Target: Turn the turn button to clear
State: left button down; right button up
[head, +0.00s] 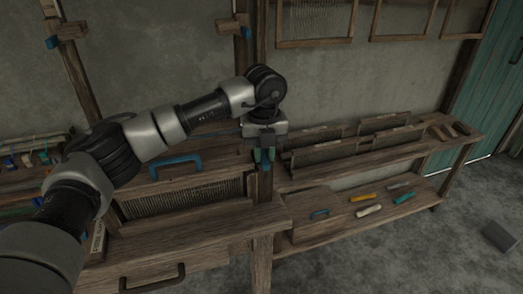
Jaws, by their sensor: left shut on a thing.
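My left arm reaches across from the left, and its gripper (264,158) points down at the loom's front right post. The gripper is shut on a small blue piece (265,167), which looks like the turn button. Only a little of it shows below the fingertips, so its angle cannot be told. My right gripper is not in view.
A blue handle (175,166) sits on the loom beam left of my gripper. A dark handle (152,278) is on the front beam. At right, a rack (360,142) stands above a shelf with several coloured tools (364,197).

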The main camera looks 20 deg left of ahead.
aim_at(265, 154)
pick_arm(q)
jog(key=shift+w+d+n, duration=0.1)
jog(key=shift+d+n, duration=0.05)
jog(key=shift+n, duration=0.65)
jog(key=shift+r, duration=0.1)
jog(key=c, duration=1)
grip_release()
jog(key=shift+c, duration=0.2)
notch_tip(265, 154, up, 11)
jog(key=shift+f, duration=0.2)
